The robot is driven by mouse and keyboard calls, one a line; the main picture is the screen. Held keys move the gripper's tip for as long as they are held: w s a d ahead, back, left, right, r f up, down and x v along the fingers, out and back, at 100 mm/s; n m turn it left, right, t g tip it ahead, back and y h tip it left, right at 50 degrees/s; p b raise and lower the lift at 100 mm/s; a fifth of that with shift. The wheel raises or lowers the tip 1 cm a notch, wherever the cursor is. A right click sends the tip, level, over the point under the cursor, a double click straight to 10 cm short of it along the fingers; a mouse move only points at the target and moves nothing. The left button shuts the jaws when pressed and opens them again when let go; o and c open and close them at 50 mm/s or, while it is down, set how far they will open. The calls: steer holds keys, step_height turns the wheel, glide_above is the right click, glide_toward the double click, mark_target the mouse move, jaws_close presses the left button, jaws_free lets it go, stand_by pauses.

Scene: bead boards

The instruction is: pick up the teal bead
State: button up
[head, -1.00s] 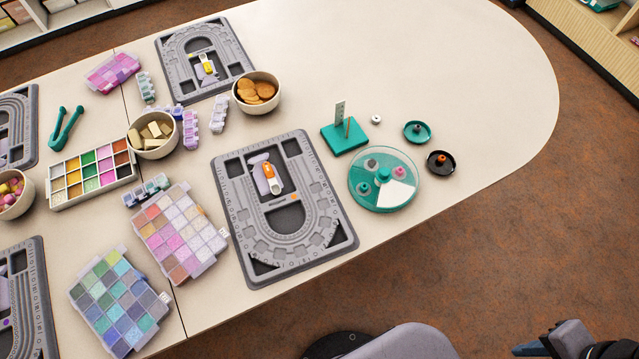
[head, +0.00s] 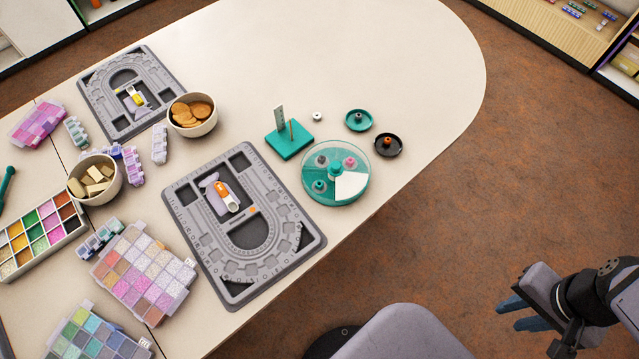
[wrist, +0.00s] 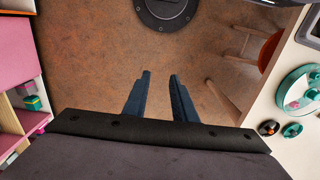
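A round clear-lidded teal case (head: 334,202) lies near the table's right edge, with a white wedge. Inside are a teal bead (head: 320,186), a pink bead (head: 349,162) and a grey bead (head: 321,160), around a teal centre knob (head: 335,170). A teal dish (head: 359,127) behind it holds a small bead (head: 358,118), dark teal as far as I can tell. My gripper (head: 511,314) is off the table at the lower right, over the floor, far from the beads. In the wrist view my gripper (wrist: 160,75) is open and empty. The case (wrist: 288,85) also shows there.
A black dish (head: 388,153) with an orange bead stands beside the teal dish. A teal stand (head: 290,143) with upright pieces is left of the case. A small whitish bead (head: 317,116) lies between. A grey bead board (head: 300,258) is nearer.

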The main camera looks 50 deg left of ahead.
steer(key=w+a+n+b, duration=0.1)
steer(key=w+a+n, duration=0.8)
steer(key=a+n, duration=0.2)
steer(key=n+b, duration=0.3)
steer(key=n, duration=2.6)
glide_above(319, 185)
step_height(319, 185, down, 8)
steer(key=shift+d+f+p, duration=0.2)
steer(key=shift+f+p, duration=1.3)
steer(key=shift+f, duration=2.1)
jaws_close()
